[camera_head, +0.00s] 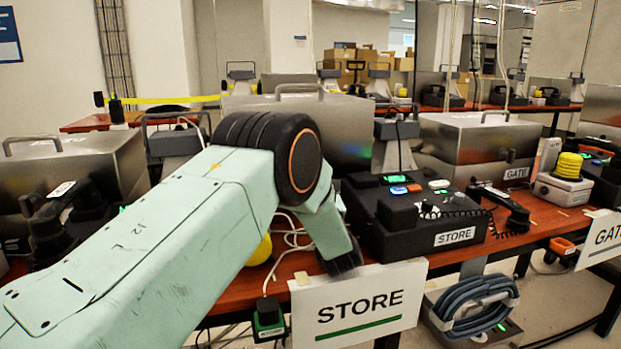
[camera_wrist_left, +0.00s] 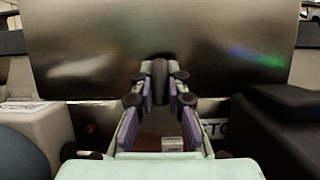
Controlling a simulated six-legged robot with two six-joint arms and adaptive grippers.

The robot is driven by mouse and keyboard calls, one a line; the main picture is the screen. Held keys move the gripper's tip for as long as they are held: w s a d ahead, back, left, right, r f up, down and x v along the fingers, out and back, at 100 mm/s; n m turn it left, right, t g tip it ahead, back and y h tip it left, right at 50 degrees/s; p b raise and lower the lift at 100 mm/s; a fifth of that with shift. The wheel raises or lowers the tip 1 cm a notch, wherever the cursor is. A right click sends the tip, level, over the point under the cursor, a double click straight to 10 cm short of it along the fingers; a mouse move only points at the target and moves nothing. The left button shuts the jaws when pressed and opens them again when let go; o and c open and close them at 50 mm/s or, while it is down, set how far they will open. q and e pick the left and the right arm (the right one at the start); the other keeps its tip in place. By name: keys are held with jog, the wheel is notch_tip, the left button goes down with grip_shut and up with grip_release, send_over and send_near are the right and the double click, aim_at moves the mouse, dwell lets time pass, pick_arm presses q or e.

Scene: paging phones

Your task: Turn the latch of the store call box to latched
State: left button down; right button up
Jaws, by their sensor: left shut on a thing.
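The store call box is a brushed metal case (camera_head: 345,140) with a top handle, behind the black STORE phone in the head view and partly covered by my left arm. In the left wrist view its metal front (camera_wrist_left: 230,60) fills the upper picture, and part of its label (camera_wrist_left: 217,128) shows low down. A dark upright latch (camera_wrist_left: 159,82) stands at the centre. My left gripper (camera_wrist_left: 160,76) has its fingers on both sides of this latch and is shut on it. In the head view, my left gripper is hidden. My right gripper is not in view.
The black STORE phone (camera_head: 425,217) stands right of my arm and shows close at right in the wrist view (camera_wrist_left: 285,125). A STORE sign (camera_head: 358,306) hangs at the table's front edge. The GATE case (camera_head: 480,140) stands farther right.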

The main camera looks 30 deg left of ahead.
dwell(0.5)
pick_arm(q)
jog(key=c, duration=1.3)
grip_release()
jog(key=s+d, duration=0.3)
jog(key=d, duration=0.1)
jog(key=s+d+f, duration=0.1)
jog(key=s+d, duration=0.3)
jog(key=s+d+f, duration=0.1)
jog(key=s+d, duration=0.2)
jog(key=d, duration=0.1)
jog(key=shift+s+d, duration=0.35)
jog(key=shift+s, duration=0.05)
jog(key=shift+d, duration=0.1)
